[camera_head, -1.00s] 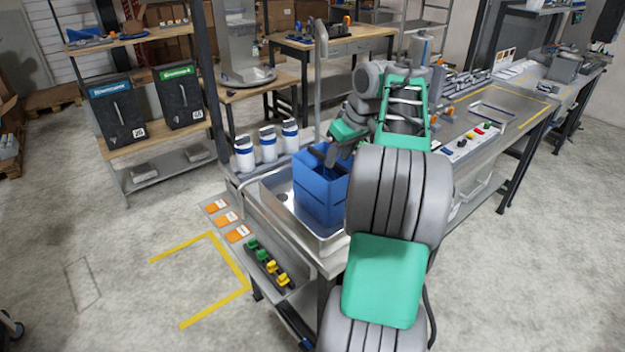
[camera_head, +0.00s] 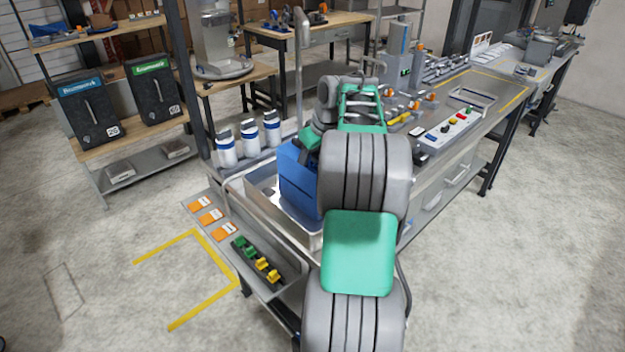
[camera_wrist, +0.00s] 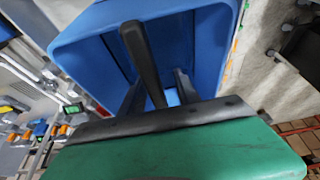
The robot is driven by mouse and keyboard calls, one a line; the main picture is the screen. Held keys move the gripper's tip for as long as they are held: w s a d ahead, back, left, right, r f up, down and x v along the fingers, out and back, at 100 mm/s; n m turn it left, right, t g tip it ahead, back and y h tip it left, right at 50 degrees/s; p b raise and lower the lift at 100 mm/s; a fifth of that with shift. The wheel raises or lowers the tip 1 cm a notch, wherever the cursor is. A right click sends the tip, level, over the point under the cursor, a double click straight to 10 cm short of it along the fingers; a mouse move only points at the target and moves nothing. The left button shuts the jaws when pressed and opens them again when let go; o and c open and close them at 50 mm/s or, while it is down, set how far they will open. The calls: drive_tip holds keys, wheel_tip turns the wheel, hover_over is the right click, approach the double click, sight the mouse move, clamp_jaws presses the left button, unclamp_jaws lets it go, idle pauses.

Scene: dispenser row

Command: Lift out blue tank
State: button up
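The blue tank (camera_head: 299,182) stands upright in the steel basin (camera_head: 312,239) at the near end of the bench. Its right part is hidden behind my arm in the head view. In the wrist view the open mouth of the tank (camera_wrist: 85,45) fills the upper middle, with its inner walls showing. My gripper (camera_wrist: 156,52) reaches over this mouth with its dark fingers in front of the blue inside. The fingers look apart, but I cannot tell whether they touch a wall. In the head view the gripper is hidden behind my arm.
Several white bottles (camera_head: 249,137) with blue bands stand behind the basin. A thin post (camera_head: 300,75) rises close by. Orange cards (camera_head: 204,209) and green and yellow pieces (camera_head: 257,258) lie on the front shelf. The bench with a button panel (camera_head: 452,129) extends right.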

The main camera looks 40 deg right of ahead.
drive_tip(key=shift+f, duration=0.25)
idle(0.3)
clamp_jaws()
idle(0.4)
idle(1.0)
drive_tip(key=shift+w+d+r, duration=0.1)
drive_tip(key=shift+r, duration=0.2)
